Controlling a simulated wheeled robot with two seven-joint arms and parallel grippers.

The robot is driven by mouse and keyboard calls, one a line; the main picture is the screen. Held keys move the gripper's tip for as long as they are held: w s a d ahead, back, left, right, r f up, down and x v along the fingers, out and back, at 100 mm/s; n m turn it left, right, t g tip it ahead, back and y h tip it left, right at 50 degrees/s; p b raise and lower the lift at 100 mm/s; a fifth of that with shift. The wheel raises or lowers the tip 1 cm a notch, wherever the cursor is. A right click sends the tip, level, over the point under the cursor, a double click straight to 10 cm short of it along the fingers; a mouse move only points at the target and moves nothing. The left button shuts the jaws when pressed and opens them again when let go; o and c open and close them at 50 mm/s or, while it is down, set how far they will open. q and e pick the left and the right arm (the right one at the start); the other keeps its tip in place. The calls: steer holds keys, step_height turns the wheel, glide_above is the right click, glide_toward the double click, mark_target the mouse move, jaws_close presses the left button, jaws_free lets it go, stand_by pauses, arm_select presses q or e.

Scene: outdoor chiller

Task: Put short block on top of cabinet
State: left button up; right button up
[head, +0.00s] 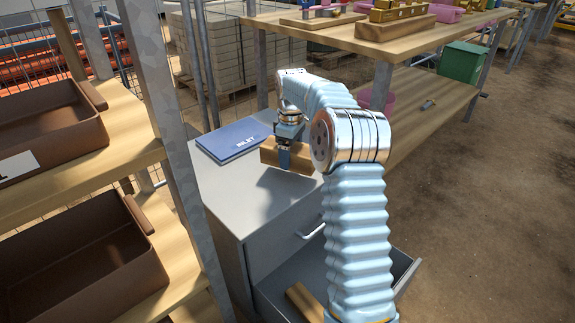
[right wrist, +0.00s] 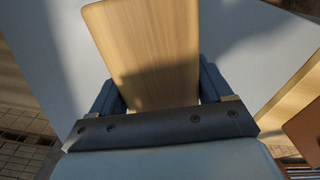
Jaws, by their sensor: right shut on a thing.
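My right gripper (head: 284,160) is shut on a wooden block (head: 269,152) above the top of the grey cabinet (head: 230,200). The block also shows between the fingers in the right wrist view (right wrist: 148,50), with the pale cabinet top (right wrist: 235,45) behind it. A shadow lies on the cabinet top below the block; I cannot tell whether the block touches it. Another wooden block (head: 304,302) lies in the cabinet's open drawer (head: 285,280), partly hidden by my right arm. My left gripper is not in view.
A blue book (head: 233,140) lies at the back of the cabinet top. A shelf rack with brown bins (head: 90,245) stands at the left. A wooden workbench (head: 330,38) stands behind. The front left of the cabinet top is clear.

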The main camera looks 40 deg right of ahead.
steer(key=shift+w+a+f, duration=0.15)
steer(key=shift+f, duration=0.1)
steer(key=shift+w+a+f, duration=0.1)
steer(key=shift+f, duration=0.8)
steer(key=shift+w+a+f, duration=0.1)
steer(key=shift+f, duration=0.8)
steer(key=shift+f+b, duration=0.1)
steer(key=shift+b, duration=0.2)
steer(key=o, duration=1.2)
step_height(320, 180, up, 12)
steer(key=shift+r+p, duration=0.1)
steer(key=shift+p, duration=1.1)
